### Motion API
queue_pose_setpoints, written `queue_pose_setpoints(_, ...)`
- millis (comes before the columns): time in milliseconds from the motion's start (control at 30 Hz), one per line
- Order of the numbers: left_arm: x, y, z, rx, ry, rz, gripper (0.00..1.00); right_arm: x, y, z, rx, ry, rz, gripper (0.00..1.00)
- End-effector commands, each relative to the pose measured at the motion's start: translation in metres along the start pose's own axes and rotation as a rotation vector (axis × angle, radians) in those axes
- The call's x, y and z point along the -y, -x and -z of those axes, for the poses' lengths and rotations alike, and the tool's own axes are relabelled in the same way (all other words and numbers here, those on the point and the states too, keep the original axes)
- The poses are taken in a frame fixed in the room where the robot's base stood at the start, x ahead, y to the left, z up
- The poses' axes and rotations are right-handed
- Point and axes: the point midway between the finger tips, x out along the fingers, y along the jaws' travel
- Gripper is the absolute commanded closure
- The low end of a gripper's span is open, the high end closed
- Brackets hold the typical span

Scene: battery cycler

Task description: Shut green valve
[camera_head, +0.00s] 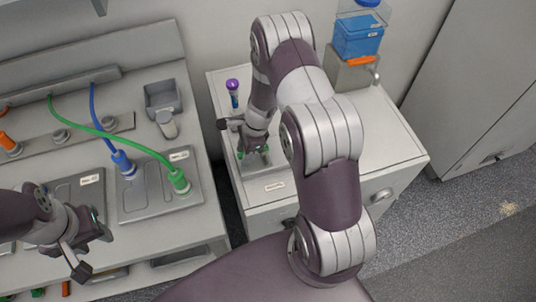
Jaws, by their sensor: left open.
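No green valve can be made out clearly. My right gripper (254,152) points down over a flat plate (268,169) on the white cabinet at the centre. Small green patches show at its fingertips; I cannot tell whether they belong to the gripper or to a valve under it. My arm hides much of that spot, and whether the fingers are open or shut does not show. My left gripper (98,232) is open and empty at the lower left, over the grey bench. An orange valve handle (360,61) sits on the holder at the cabinet's back right.
The cabinet (375,150) also bears a purple-capped tube (233,92) and a blue container (358,38). The grey bench (195,228) carries a green cable (130,143), a blue cable (95,110) and a grey bin (163,98). The cabinet's right part is clear.

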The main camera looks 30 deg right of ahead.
Motion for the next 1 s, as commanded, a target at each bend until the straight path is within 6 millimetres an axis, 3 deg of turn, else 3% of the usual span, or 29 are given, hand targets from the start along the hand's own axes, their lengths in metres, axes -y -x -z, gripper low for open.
queue_pose_setpoints(167, 0.0, -0.0001, -0.0001, 0.0, 0.0, 0.0, 0.55, 0.0003, 0.0, -0.0001, 0.0, -0.001, 0.001, 0.57)
queue_pose_setpoints(233, 0.0, -0.0001, -0.0001, 0.0, 0.0, 0.0, 0.55, 0.0002, -0.0001, -0.0001, 0.0, 0.0, 0.0, 0.76)
queue_pose_setpoints(800, 0.0, 0.0034, 0.0004, 0.0, 0.0, 0.0, 0.55, 0.005, 0.0003, -0.0001, 0.0, 0.003, 0.002, 0.76)
queue_pose_setpoints(833, 0.0, 0.0034, 0.0004, 0.0, 0.0, 0.0, 0.55, 0.0051, 0.0004, -0.0001, 0.0, 0.003, 0.002, 0.63)
queue_pose_setpoints(1000, 0.0, 0.0033, 0.0004, 0.0, 0.0, 0.0, 0.55, 0.0046, 0.0002, 0.0, 0.0, 0.003, 0.001, 0.63)
